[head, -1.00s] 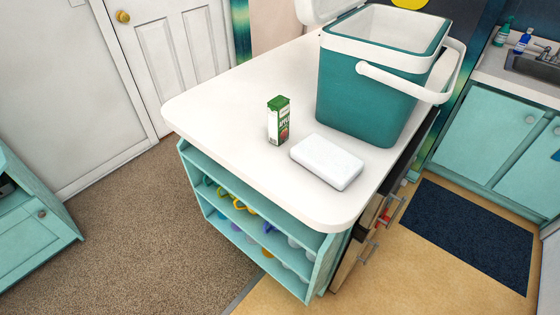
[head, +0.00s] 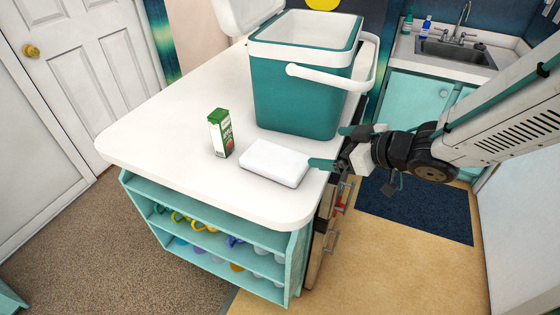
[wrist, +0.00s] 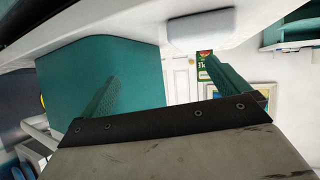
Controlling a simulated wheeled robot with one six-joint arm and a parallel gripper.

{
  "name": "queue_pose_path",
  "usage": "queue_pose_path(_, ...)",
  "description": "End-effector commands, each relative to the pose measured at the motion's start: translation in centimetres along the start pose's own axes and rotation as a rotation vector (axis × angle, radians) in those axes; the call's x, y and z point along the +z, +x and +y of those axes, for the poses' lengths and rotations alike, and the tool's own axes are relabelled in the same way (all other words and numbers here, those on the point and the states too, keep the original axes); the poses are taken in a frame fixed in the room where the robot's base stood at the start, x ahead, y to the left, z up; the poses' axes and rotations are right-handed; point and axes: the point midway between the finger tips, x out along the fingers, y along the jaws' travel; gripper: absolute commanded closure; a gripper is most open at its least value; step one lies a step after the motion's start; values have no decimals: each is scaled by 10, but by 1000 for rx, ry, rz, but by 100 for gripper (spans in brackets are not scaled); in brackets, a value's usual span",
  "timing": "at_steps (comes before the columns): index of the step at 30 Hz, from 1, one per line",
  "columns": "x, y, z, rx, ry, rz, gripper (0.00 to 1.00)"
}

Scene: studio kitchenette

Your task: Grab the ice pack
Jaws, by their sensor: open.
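The ice pack is a white, rounded slab (head: 274,163) lying flat on the white counter, in front of the teal cooler (head: 295,98). It also shows at the top of the wrist view (wrist: 200,28). My gripper (head: 331,147) reaches in from the right, beside the ice pack's right end. Its two teal fingers are spread apart, with nothing seen between them. In the head view one finger points near the ice pack's right end and the other is near the cooler's lower corner; I cannot tell whether either touches.
A green and white juice carton (head: 220,133) stands upright left of the ice pack. The cooler's white handle (head: 340,80) hangs out toward my arm. The counter (head: 150,128) is clear at left, above open shelves with cups. A sink (head: 455,52) is at back right.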

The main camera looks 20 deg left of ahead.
Motion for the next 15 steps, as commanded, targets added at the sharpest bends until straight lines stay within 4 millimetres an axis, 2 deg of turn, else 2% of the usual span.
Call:
queue_pose_path(1, 1, 12, -19, -77, 1, 30, 0)
queue_pose_path(3, 0, 19, -37, -155, 1, 67, 0)
queue_pose_path(6, -1, 26, -52, -217, 5, 95, 0)
queue_pose_path(15, -5, 53, -62, -233, 5, 104, 0)
